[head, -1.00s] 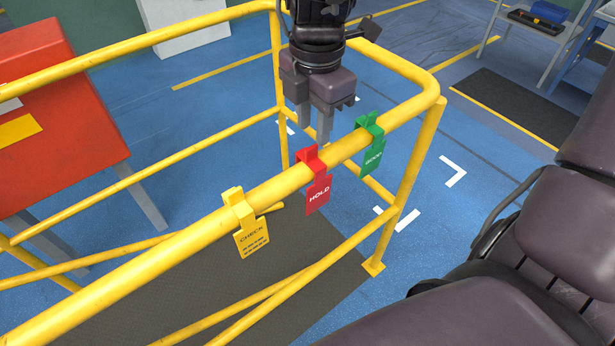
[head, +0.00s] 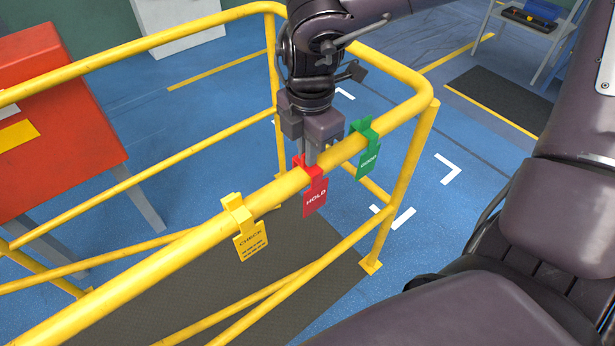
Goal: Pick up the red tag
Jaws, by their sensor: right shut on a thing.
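The red tag (head: 315,196) with the word HOLD hangs from the yellow rail (head: 275,194) by its clip, between the yellow and green tags. My right gripper (head: 309,161) points down over the rail, its fingers at the top of the red tag's clip. It is shut on the red tag, though the fingertips are partly hidden behind the clip. The tag still sits at the rail. My left gripper is not in view.
A yellow CHECK tag (head: 249,238) hangs to the left of the red tag, and a green tag (head: 367,158) close on the right. Lower yellow bars and a post (head: 403,190) stand below the rail. A red cabinet (head: 50,120) is at the left.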

